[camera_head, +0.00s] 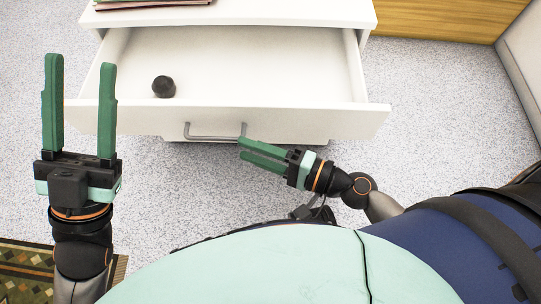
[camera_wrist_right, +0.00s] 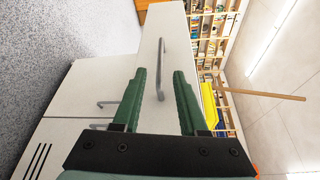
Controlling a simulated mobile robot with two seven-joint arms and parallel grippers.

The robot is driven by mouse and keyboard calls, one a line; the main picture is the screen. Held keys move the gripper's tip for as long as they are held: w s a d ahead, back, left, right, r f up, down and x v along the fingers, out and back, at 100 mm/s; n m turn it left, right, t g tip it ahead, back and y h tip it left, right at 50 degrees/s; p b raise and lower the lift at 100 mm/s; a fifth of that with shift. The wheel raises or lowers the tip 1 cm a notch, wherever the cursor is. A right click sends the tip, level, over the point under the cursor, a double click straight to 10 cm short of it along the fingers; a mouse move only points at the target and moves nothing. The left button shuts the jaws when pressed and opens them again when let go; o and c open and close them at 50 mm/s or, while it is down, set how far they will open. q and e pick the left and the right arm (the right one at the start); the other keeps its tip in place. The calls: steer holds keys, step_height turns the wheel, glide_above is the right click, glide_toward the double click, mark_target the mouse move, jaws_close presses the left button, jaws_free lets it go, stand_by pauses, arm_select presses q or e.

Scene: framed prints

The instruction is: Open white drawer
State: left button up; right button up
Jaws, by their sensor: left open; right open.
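The white drawer (camera_head: 240,65) is pulled well out of its white cabinet in the head view, its inside visible. A grey bar handle (camera_head: 214,137) is on its front. My right gripper (camera_head: 241,148) is open beside the handle's right end, its fingers pointing left. In the right wrist view the handle (camera_wrist_right: 161,70) shows between and beyond the spread green fingers; contact cannot be told. My left gripper (camera_head: 80,62) is open and empty, fingers pointing up, in front of the drawer's left side.
A small dark round object (camera_head: 163,87) lies in the drawer. The white cabinet top (camera_head: 290,12) holds dark flat items at its left. A wooden panel (camera_head: 450,18) stands at the back right. Speckled floor (camera_head: 430,120) is clear on the right. The wrist view shows a second handle (camera_wrist_right: 107,104) and bookshelves (camera_wrist_right: 208,50).

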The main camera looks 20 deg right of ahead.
arm_select(q)
steer(key=shift+d+f+b, duration=0.1)
steer(key=shift+f+b, duration=0.25)
steer(key=shift+f, duration=0.3)
arm_select(e)
steer(key=shift+v, duration=2)
arm_select(q)
steer(key=shift+f, duration=0.1)
steer(key=shift+d, duration=0.1)
arm_select(e)
steer(key=shift+d, duration=0.1)
